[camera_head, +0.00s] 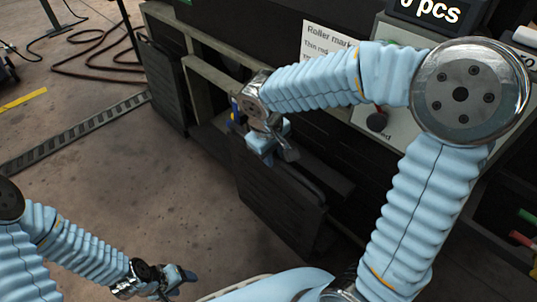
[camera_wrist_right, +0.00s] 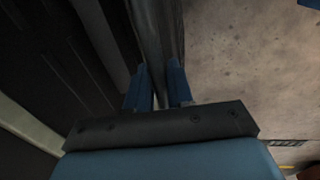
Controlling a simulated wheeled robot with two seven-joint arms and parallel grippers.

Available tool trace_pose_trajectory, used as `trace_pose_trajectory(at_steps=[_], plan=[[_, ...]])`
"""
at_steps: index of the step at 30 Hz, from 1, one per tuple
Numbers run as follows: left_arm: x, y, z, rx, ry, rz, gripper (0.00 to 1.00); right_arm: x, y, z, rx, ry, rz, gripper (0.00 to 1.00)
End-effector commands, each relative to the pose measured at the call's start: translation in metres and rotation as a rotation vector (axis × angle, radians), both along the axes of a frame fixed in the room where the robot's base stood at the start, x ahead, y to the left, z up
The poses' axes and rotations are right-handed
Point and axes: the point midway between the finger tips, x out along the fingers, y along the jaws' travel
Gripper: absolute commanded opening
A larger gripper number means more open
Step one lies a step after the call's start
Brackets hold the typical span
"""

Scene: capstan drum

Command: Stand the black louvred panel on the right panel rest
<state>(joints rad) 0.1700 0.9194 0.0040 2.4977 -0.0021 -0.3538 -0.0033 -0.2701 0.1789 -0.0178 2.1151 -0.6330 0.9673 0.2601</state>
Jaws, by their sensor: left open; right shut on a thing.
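The black louvred panel (camera_head: 275,205) is upright and slightly tilted in the head view, in front of the dark machine side. My right gripper (camera_head: 266,150) is shut on its top edge. In the right wrist view the panel's edge (camera_wrist_right: 158,40) runs between the two blue fingers of my right gripper (camera_wrist_right: 160,85). The panel's lower edge is near the floor; I cannot tell whether it touches anything. The right panel rest cannot be made out clearly. My left gripper (camera_head: 172,281) is open and empty at the bottom left, well away from the panel.
The machine has a grey-green frame (camera_head: 208,82) with a dark panel (camera_head: 160,88) at its left end.

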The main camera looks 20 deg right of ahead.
Motion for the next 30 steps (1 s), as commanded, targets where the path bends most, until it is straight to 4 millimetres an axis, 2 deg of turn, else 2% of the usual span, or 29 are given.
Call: trace_pose_trajectory(at_steps=[2,8,30], plan=[[0.000,0.001,-0.006,0.001,0.000,0.001,0.61,-0.002,0.000,-0.002,-0.002,-0.007,0.013,0.00],[0.000,0.001,-0.003,0.002,0.000,0.002,0.61,0.000,-0.007,0.000,-0.006,-0.007,0.019,0.00],[0.001,0.003,0.012,0.006,-0.004,0.005,0.61,0.028,-0.074,0.001,-0.005,-0.008,0.017,0.00]])
